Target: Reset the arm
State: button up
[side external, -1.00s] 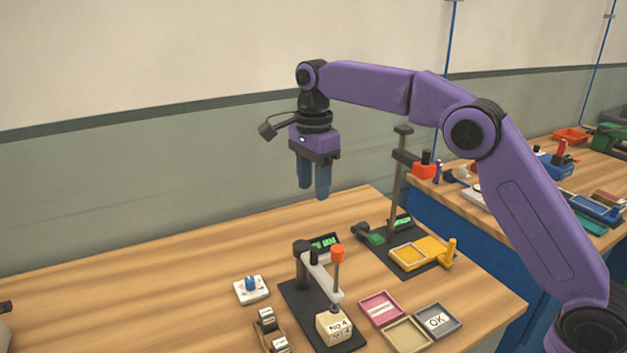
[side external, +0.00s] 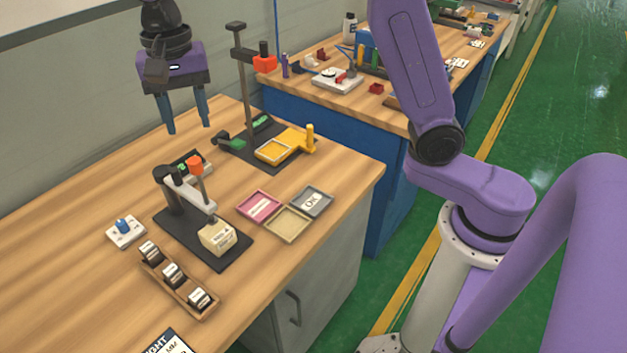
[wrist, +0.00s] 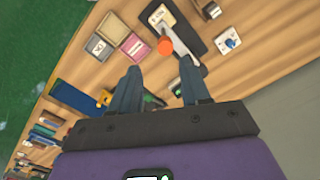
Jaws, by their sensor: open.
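My gripper (side external: 188,127) hangs fingers down above the back of the wooden bench (side external: 60,235). Its two dark blue fingers are apart with nothing between them. It is clear of the small display (side external: 188,164) and the lever press (side external: 184,186) below. In the wrist view my gripper (wrist: 160,72) also shows spread, empty fingers, with the press's orange knob (wrist: 165,46) seen beyond them. A cream block (side external: 217,238) sits on the press's black base, below the lever.
Pink (side external: 258,207), tan (side external: 287,224) and grey "OK" (side external: 311,202) trays lie right of the press. A tall post (side external: 243,80) stands behind a yellow fixture (side external: 286,147). A blue-knobbed switch (side external: 125,231) and a wooden rack (side external: 178,282) are at left and front. Bench at left is clear.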

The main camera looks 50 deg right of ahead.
jog(key=s+d+f+n, duration=0.2)
jog(key=s+d+n, duration=0.4)
jog(key=s, duration=0.4)
jog(key=s+d+f+n, duration=0.3)
jog(key=s+d+n, duration=0.3)
jog(key=s, duration=0.3)
jog(key=s+d+f+n, duration=0.3)
jog(key=s+d+n, duration=0.3)
jog(key=s, duration=0.4)
jog(key=shift+s+f+n, duration=0.25)
jog(key=shift+s+n, duration=0.1)
jog(key=shift+n, duration=0.15)
